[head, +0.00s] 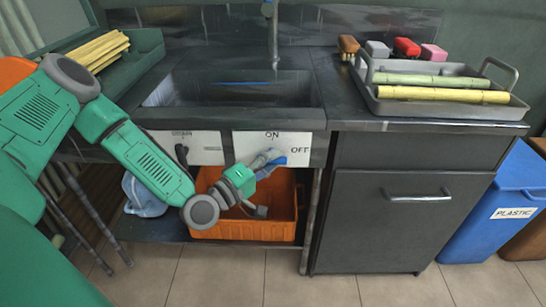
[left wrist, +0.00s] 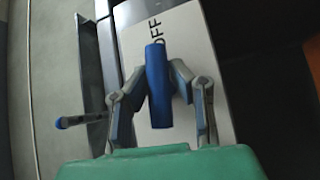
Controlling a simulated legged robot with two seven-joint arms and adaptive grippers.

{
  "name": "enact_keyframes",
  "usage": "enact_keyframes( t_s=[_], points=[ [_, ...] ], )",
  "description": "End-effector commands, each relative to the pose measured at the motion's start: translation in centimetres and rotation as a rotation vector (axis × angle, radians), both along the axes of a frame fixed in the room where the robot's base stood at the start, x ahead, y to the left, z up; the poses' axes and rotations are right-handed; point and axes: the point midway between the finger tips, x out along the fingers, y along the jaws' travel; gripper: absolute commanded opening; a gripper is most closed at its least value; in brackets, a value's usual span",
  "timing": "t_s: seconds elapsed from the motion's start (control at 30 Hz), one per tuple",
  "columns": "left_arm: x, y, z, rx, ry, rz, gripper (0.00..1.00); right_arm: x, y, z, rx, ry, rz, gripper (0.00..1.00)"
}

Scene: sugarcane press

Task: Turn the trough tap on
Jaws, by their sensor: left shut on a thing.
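The trough tap's blue handle (left wrist: 157,88) shows in the left wrist view as an upright bar between the two fingers of my left gripper (left wrist: 162,80). The gripper is shut on the handle. In the head view the left gripper (head: 270,160) is at the white tap panel (head: 246,142), with part of the blue handle (head: 278,161) showing. The panel has "ON" at its top and "OFF" at its right. The fingers hide part of the handle, so its exact angle is hard to tell. My right gripper is not in view.
A second white panel (head: 205,150) with a dark handle (head: 181,153) is to the left. The trough sink (head: 200,88) is above. An orange crate (head: 245,230) is on the shelf below. A dark cabinet (head: 395,235) stands to the right, with a grey tray (head: 450,109) on top.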

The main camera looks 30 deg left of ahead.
Motion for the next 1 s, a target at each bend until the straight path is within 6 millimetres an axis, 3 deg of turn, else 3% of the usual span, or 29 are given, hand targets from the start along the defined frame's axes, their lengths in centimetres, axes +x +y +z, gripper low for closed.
enact_keyframes(
  t_s=[0.6, 1.0],
  points=[
    [-0.2, 0.1, 0.3, 0.43, 0.27, -0.004, 0.0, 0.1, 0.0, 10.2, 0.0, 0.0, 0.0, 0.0],
    [-0.3, 0.1, -0.1, 0.665, 0.414, -0.004, 0.0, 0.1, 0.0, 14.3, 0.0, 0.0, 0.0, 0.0]
  ],
)
